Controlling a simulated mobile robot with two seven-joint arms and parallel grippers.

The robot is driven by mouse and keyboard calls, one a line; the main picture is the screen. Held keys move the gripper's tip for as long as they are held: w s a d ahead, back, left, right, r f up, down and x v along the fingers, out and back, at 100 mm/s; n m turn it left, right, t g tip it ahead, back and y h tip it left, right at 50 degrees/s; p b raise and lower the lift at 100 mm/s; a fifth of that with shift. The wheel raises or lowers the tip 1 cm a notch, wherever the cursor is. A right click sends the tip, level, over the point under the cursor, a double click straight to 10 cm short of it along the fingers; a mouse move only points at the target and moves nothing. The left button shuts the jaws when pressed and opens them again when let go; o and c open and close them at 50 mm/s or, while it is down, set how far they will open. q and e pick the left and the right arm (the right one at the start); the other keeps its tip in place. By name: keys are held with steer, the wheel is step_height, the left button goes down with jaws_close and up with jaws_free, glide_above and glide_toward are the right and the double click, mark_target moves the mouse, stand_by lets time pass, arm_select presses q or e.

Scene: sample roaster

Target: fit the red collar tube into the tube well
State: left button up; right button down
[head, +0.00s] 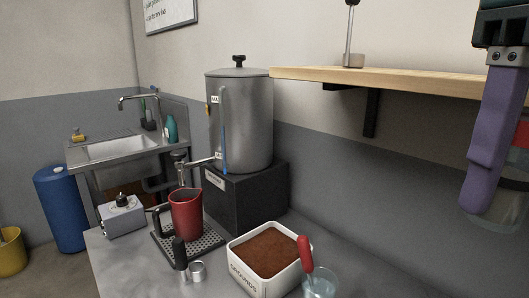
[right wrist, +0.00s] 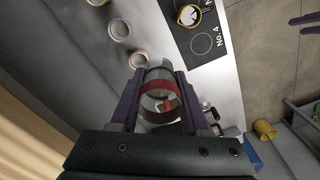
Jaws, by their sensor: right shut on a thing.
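My right gripper (right wrist: 156,92) is shut on a clear glass tube (right wrist: 158,75) with a red collar (right wrist: 160,98), seen nearly end-on in the right wrist view. In the head view, one purple finger of the right gripper (head: 488,150) hangs at the right edge, with the clear tube (head: 497,212) partly behind it. The tube is in the air. Beyond the tube in the right wrist view, a pale counter holds a row of round wells, the nearest with a reddish rim (right wrist: 138,60). My left gripper's two purple fingers (right wrist: 306,24) show apart at the top right there.
A black panel marked No. 4 (right wrist: 203,40) lies beside the wells. A wooden shelf (head: 420,83) juts from the wall.

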mark_target(490, 216)
steer(key=r, duration=0.1)
steer(key=r+m+p, duration=0.1)
steer(key=r+p, duration=0.1)
steer(key=shift+s+a+r+m, duration=0.2)
steer(key=shift+a+r+m, duration=0.05)
steer(key=shift+r+m, duration=0.1)
arm_select(q)
step_height(490, 216, up, 40)
steer(key=p, duration=3.7)
arm_select(e)
steer(key=s+r, duration=0.2)
steer(key=r, duration=1.5)
steer(key=s+r, duration=0.3)
steer(key=r, duration=1.4)
steer(key=shift+s+r, duration=0.3)
steer(key=shift+s, duration=0.05)
